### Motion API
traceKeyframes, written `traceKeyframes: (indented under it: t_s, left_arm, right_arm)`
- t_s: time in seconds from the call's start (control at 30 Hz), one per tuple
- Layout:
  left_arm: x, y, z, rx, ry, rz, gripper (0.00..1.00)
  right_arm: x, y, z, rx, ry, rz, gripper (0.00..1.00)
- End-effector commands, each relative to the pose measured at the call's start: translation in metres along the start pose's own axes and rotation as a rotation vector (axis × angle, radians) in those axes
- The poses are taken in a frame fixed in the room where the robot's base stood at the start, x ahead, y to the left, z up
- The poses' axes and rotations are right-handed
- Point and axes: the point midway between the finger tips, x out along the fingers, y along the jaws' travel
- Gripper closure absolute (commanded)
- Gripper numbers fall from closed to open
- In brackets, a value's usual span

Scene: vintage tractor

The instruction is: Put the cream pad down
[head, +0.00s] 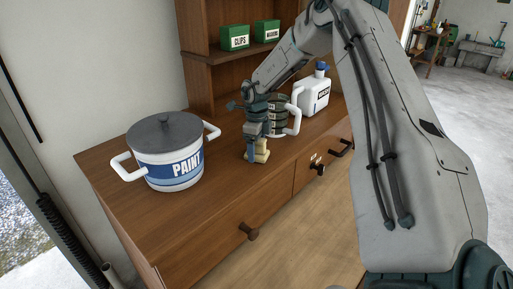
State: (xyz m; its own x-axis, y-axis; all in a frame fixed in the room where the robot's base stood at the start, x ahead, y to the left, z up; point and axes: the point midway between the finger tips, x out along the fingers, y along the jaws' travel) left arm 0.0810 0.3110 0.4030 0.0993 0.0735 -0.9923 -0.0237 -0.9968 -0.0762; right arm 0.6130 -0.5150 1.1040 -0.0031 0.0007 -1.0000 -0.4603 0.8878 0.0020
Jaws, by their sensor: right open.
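The cream pad (262,152) is a small pale piece on the wooden cabinet top, close to its front edge. My right gripper (256,157) points down right at the pad, with its fingers around or beside it. The fingers are open, and they hide part of the pad. I cannot tell whether a finger touches it. My left gripper is not in view.
A white paint pot (170,172) with a grey lid stands to the left on the cabinet top (215,202). Green boxes sit on a shelf (225,54).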

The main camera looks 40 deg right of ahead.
Motion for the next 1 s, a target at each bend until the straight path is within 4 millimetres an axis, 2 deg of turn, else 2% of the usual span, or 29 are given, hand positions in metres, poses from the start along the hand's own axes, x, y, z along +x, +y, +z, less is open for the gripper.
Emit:
traceKeyframes:
  t_s: [0.03, 0.3, 0.5, 0.7, 1.0]
  left_arm:
    - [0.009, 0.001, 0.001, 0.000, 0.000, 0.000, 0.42]
    - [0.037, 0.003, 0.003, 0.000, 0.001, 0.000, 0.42]
    - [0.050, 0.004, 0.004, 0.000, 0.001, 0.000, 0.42]
    - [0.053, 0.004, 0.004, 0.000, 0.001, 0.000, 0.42]
    - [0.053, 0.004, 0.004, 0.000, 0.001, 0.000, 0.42]
  right_arm:
    - [-0.005, -0.001, 0.001, 0.000, -0.007, -0.004, 0.24]
    - [-0.058, -0.001, 0.001, 0.000, -0.008, -0.005, 0.24]
    - [-0.096, -0.001, 0.001, 0.000, -0.005, -0.004, 0.24]
    - [-0.113, 0.000, 0.000, 0.001, -0.003, -0.001, 0.24]
    - [-0.115, 0.000, 0.000, 0.000, -0.002, -0.001, 0.24]
